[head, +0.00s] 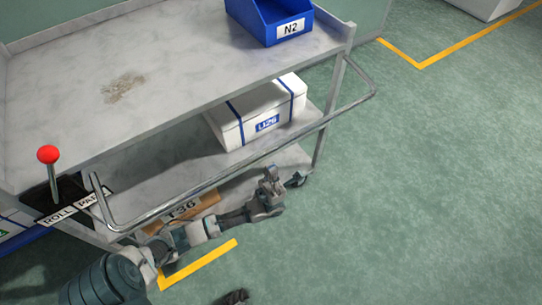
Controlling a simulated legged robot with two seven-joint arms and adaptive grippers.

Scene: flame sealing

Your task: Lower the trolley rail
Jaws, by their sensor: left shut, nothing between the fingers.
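The trolley rail (240,159) is a grey metal tube that loops out from the near side of the trolley (165,60). Its bends are at the lower left and the far right, and it stands out from the trolley's edge. My left gripper (270,176) is shut and empty. In the picture it lies just below the middle of the rail, in front of the lower shelf, and does not hold the rail. A small dark piece (235,297) at the bottom edge may be the tip of my right gripper; its fingers are not clear.
A lever with a red knob (48,154) stands at a plate marked ROLL and PARK. A blue bin marked N2 (270,22) is on the top shelf. A white box (257,112) and a brown box marked T36 (182,211) sit below. The green floor at right is clear.

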